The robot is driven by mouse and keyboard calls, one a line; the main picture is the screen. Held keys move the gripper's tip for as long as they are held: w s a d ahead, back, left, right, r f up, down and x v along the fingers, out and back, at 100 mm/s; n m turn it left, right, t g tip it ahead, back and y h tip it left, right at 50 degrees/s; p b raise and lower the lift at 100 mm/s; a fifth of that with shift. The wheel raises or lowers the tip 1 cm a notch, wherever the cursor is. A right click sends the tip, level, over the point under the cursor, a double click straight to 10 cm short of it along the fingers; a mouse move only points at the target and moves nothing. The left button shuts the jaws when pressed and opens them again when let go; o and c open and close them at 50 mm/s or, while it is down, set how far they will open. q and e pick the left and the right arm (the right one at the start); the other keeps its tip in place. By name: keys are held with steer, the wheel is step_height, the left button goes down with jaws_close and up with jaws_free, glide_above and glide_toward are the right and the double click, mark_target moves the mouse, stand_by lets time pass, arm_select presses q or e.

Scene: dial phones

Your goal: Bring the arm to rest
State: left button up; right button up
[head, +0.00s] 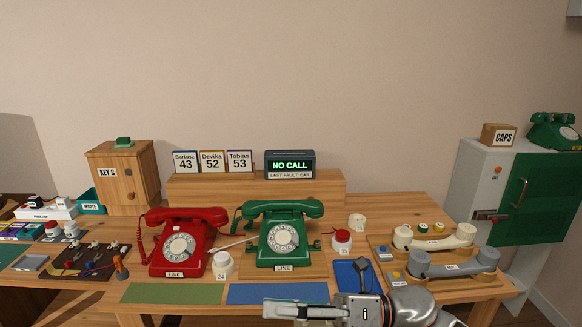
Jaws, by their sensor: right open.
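My right arm comes in at the bottom right of the head view. Its gripper (285,309) is open and appears empty, pointing left at the front of the wooden table (215,311), below the blue mat (277,293). My left gripper is not in view. A red dial phone (180,245) and a green dial phone (283,237) stand on the table behind it, each with its handset on top. The display (289,165) on the back shelf reads NO CALL.
A red-topped piece (342,241) and a white piece (222,264) stand beside the phones. Two loose handsets, cream (435,238) and grey-blue (452,265), lie on a wooden tray at right. A green mat (173,293) lies at front left. A grey cabinet (478,178) stands far right.

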steer(key=w+d+f+m+t+h+p, duration=0.15)
steer(key=d+f+m+t+h, duration=0.5)
steer(key=m, duration=0.85)
steer(key=w+d+f+m+t+h, duration=0.25)
steer(key=d+f+m+t, duration=0.5)
steer(key=m, duration=0.65)
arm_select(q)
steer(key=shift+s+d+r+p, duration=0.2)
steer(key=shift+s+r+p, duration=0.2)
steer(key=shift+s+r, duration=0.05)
arm_select(e)
steer(key=s+d+f+m+g+h, duration=0.1)
steer(key=s+d+f+m+h, duration=0.2)
steer(key=s+f+m, duration=0.3)
steer(key=s+d+f+m+g+h, duration=0.2)
steer(key=s+d+f+m+h, duration=0.2)
steer(key=s+f, duration=0.7)
step_height(320, 180, down, 3)
steer(key=shift+s+d+f+m+h, duration=0.15)
steer(key=shift+s+d+m+h, duration=0.2)
steer(key=shift+d+m, duration=0.45)
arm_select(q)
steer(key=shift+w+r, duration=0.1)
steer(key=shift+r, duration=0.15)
arm_select(e)
steer(key=shift+a, duration=0.15)
